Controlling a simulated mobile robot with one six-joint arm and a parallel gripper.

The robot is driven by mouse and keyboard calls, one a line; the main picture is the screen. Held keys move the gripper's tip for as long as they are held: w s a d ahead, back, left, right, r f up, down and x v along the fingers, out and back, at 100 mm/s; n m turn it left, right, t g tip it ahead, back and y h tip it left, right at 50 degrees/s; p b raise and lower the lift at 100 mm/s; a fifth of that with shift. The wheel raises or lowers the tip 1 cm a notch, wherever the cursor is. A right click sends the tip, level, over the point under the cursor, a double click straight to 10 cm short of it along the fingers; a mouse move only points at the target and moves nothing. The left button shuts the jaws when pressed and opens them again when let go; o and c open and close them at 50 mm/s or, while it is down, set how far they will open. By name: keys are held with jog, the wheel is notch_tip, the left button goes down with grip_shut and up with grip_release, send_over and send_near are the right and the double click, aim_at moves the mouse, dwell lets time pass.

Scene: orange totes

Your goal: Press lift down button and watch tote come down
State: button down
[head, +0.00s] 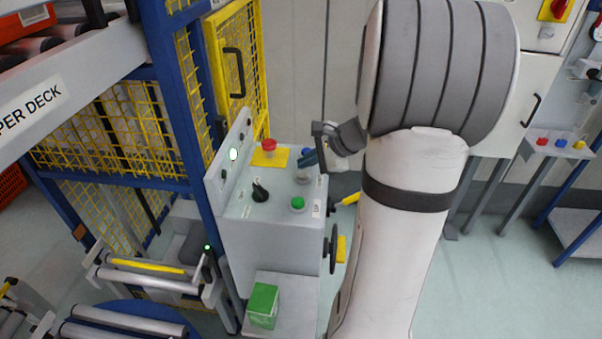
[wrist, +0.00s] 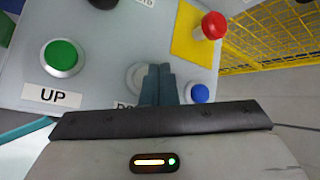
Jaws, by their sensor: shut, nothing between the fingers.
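The grey control console (head: 240,235) stands in the middle of the head view. My gripper (head: 308,159) is over its right side, fingers shut and empty. In the wrist view my shut fingers (wrist: 158,85) cover part of a pale round button (wrist: 134,76). The label under it shows only a "D"; the rest is hidden. I cannot tell whether the fingertips touch the button. The green UP button (wrist: 62,57) is to the left, a small blue button (wrist: 200,94) to the right. An orange-red tote (head: 25,22) is at the upper deck, top left, cut off by the frame.
A red mushroom button (wrist: 214,25) sits on a yellow plate (wrist: 190,38). A black knob (head: 260,192) and a lit white lamp (head: 233,154) are on the console. The blue lift frame (head: 178,100) with yellow mesh stands left. A green box (head: 263,305) sits low in front.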

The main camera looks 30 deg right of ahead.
jog(key=shift+f, duration=0.15)
dwell(0.3)
jog(key=shift+s+f+b, duration=0.1)
jog(key=shift+f+b, duration=0.2)
jog(key=shift+b, duration=0.15)
